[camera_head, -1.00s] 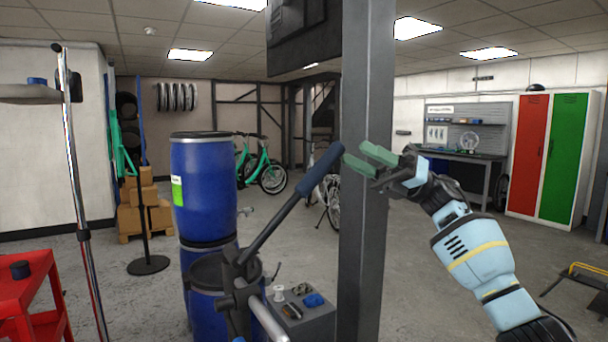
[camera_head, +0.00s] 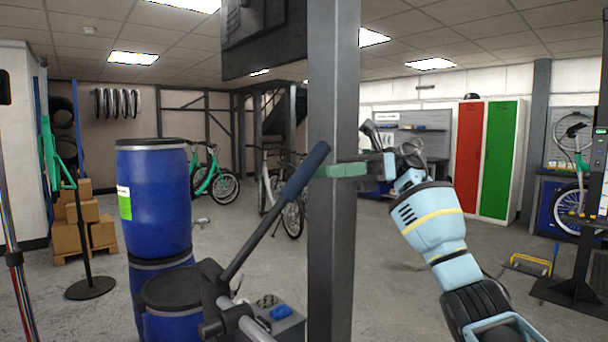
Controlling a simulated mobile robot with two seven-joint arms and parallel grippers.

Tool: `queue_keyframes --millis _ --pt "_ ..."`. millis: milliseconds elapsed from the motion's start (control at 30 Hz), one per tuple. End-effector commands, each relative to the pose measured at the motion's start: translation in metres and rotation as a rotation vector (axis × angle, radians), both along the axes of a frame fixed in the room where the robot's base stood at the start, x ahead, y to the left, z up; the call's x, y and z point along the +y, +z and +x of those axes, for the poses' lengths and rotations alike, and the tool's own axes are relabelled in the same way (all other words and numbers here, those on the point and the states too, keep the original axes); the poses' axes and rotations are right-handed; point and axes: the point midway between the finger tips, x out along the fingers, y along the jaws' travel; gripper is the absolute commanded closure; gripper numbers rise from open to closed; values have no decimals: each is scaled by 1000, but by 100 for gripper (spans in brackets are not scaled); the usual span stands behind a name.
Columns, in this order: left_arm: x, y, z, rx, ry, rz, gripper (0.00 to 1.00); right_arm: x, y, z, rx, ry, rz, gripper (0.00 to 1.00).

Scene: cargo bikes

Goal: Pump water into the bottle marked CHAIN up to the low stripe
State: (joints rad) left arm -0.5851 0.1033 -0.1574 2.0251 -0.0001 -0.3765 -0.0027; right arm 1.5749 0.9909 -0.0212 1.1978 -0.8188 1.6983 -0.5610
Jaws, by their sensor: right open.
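The pump's grey lever (camera_head: 262,228) with its dark blue grip (camera_head: 306,170) slants up to the right from a grey pump head (camera_head: 218,292) in the foreground. My right gripper (camera_head: 322,171) comes in from the right. No bottle marked CHAIN and no low stripe is visible. My left gripper is not in view.
A grey steel post (camera_head: 334,270) stands right beside the lever. Blue barrels (camera_head: 155,205) stand stacked on the left, with another dark-lidded barrel (camera_head: 183,289) below the pump. A box with a blue item (camera_head: 281,312) is low beside it. Open floor lies farther back.

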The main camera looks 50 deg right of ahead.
Motion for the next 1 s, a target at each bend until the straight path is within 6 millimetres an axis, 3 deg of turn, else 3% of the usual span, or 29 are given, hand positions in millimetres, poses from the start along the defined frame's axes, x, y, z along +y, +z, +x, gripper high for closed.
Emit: queue_keyframes --millis 300,700,1000 --pt "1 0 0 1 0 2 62 41 0 11 0 1 0 53" --pt "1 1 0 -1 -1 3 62 50 0 14 0 0 2 53" --pt "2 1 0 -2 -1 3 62 49 0 13 -1 0 2 90"
